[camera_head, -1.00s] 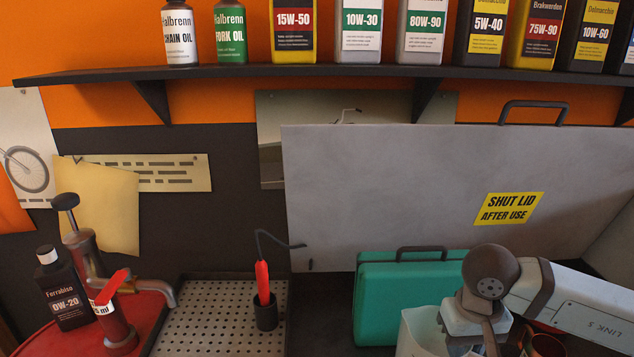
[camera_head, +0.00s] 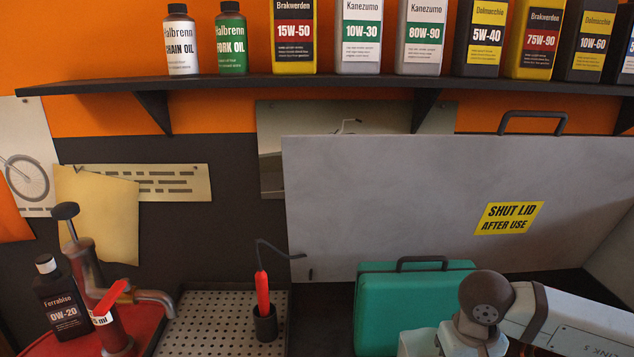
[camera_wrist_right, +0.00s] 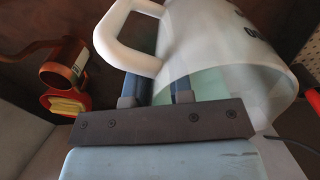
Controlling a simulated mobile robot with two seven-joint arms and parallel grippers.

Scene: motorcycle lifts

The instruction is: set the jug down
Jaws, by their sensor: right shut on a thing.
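The jug (camera_wrist_right: 205,45) is white and translucent with a thick white loop handle (camera_wrist_right: 120,30). It fills the upper middle of the right wrist view, tilted in that picture, with its open rim towards the camera. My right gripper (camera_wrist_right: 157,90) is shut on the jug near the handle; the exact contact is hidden. Whether the jug touches a surface cannot be told. My left gripper is not in view.
A green case (camera_head: 380,310) stands behind the jug, before a raised grey lid (camera_head: 400,200). A perforated tray (camera_head: 210,330) lies left, with a red-handled tool in a dark cup (camera_head: 265,322).

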